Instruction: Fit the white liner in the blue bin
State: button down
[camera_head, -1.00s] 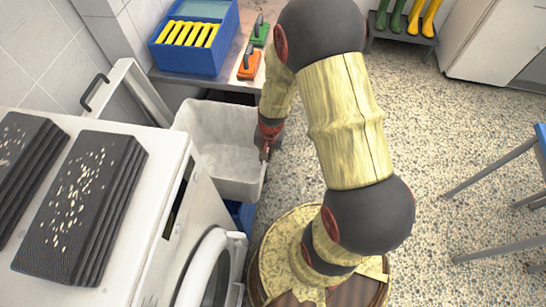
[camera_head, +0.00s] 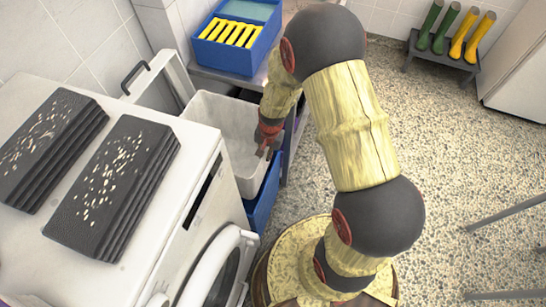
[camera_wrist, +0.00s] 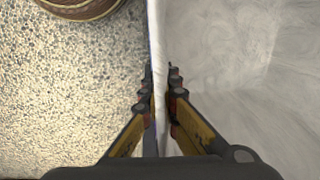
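The white liner (camera_head: 228,120) is an open tub in the head view, beside the washing machine. The blue bin (camera_head: 264,200) shows below and to the right of it; the liner's wall stands above the bin's visible part. How deep the liner sits is hidden. My gripper (camera_head: 266,150) is at the liner's right rim, pointing down. In the wrist view my gripper (camera_wrist: 160,88) has one finger on each side of the liner's white rim (camera_wrist: 158,40), with little or no gap, so it appears shut on that wall. The liner's inside (camera_wrist: 235,70) fills the right of that view.
The white washing machine (camera_head: 100,268), topped with dark speckled mats (camera_head: 112,185), stands at left. A bench behind holds a blue box with yellow items (camera_head: 238,38). Boots (camera_head: 455,35) stand on a rack at back right. The speckled floor (camera_head: 440,135) is open to the right.

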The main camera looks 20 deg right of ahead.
jog(key=shift+w+a+f+b, duration=0.45)
jog(key=shift+f+b, duration=1.35)
jog(key=shift+f, duration=1.25)
jog(key=shift+w+a+f+b, duration=0.45)
jog(key=shift+f+b, duration=1.4)
jog(key=shift+f, duration=1.25)
jog(key=shift+w+a+f+b, duration=0.4)
jog(key=shift+f+b, duration=1.4)
jog(key=shift+f, duration=1.25)
notch_tip(320, 180, down, 9)
jog(key=shift+r, duration=0.2)
jog(key=shift+f, duration=0.2)
jog(key=shift+a+f, duration=0.1)
jog(key=shift+f, duration=0.2)
jog(key=shift+s+f, duration=0.1)
jog(key=shift+f, duration=0.3)
